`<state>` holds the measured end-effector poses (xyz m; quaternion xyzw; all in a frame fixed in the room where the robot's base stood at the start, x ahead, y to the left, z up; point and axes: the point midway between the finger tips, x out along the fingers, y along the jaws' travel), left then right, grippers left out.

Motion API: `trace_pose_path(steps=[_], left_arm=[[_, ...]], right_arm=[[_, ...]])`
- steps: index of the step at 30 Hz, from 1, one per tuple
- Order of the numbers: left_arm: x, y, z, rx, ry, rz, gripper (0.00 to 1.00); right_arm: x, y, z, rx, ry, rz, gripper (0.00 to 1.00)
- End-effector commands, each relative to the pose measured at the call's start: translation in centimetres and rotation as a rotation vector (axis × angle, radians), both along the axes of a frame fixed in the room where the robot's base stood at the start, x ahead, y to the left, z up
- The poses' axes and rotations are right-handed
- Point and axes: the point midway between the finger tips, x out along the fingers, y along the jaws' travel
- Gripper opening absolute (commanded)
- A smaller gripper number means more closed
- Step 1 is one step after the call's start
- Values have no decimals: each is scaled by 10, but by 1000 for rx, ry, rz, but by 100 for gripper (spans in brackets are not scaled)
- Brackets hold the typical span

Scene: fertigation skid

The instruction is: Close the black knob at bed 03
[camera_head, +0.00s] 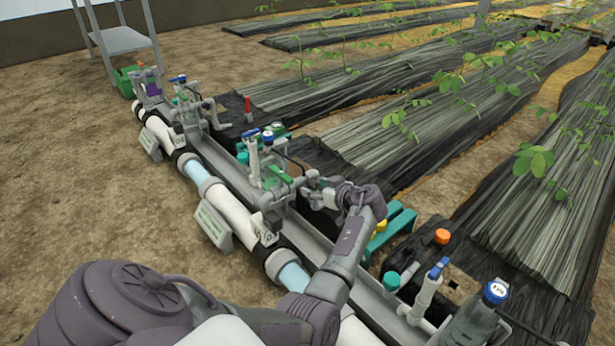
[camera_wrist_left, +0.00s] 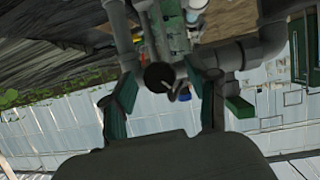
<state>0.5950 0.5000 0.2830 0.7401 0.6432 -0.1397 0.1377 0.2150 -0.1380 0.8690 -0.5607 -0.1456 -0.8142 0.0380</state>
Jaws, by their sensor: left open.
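My left gripper (camera_head: 306,186) is in the middle of the head view, beside the valve assembly (camera_head: 272,190) with green parts on the skid. In the left wrist view the left gripper (camera_wrist_left: 165,105) is open, one finger on each side. A round black knob (camera_wrist_left: 158,76) with a pale line on its face appears between the fingers, slightly beyond the tips. I cannot tell whether either finger touches it. In the head view the knob is not clearly distinguishable beside the gripper. A small white tag (camera_head: 265,231) hangs at this station; its number is not legible. My right gripper is not in view.
A white pipe with clear sections (camera_head: 197,172) runs along the grey rail (camera_head: 222,160). Other valve stations stand at the upper left (camera_head: 187,105) and lower right (camera_head: 428,290). Dark covered beds (camera_head: 400,140) with seedlings lie to the right. Bare soil (camera_head: 90,190) is free at left.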

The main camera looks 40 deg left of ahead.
Motion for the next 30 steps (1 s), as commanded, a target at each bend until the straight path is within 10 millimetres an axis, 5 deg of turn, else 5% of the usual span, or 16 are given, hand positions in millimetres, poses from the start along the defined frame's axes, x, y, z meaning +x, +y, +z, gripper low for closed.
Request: trace_pose_path(steps=[10, 20, 30], left_arm=[[0, -1, -1, 0, 0, 0, 57], [0, -1, -1, 0, 0, 0, 2], [1, -1, 0, 6, 52, -1, 0]], right_arm=[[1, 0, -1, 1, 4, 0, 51], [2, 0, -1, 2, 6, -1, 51], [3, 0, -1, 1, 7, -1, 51]])
